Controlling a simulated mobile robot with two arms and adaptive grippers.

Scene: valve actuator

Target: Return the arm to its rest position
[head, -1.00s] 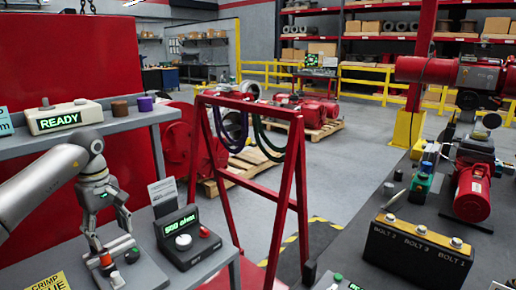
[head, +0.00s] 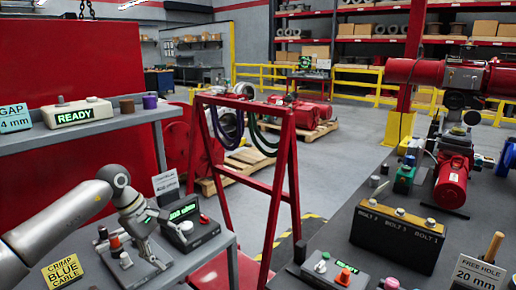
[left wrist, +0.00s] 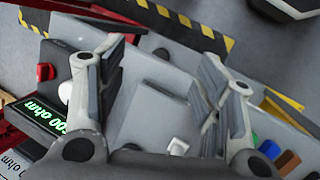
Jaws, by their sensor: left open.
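My left arm comes in from the left in the head view. Its gripper (head: 145,220) hangs low over the side bench, between the knob fixture and the meter. In the left wrist view the two fingers (left wrist: 155,80) stand wide apart with nothing held between them; a grey plate surface lies below. My right gripper is not visible.
A grey shelf (head: 95,125) with the READY box (head: 75,116) is above and behind the arm. A red A-frame (head: 285,180) with hanging cables stands right of the bench. The right bench (head: 345,235) holds a bolt box (head: 398,238) and a red motor (head: 453,180).

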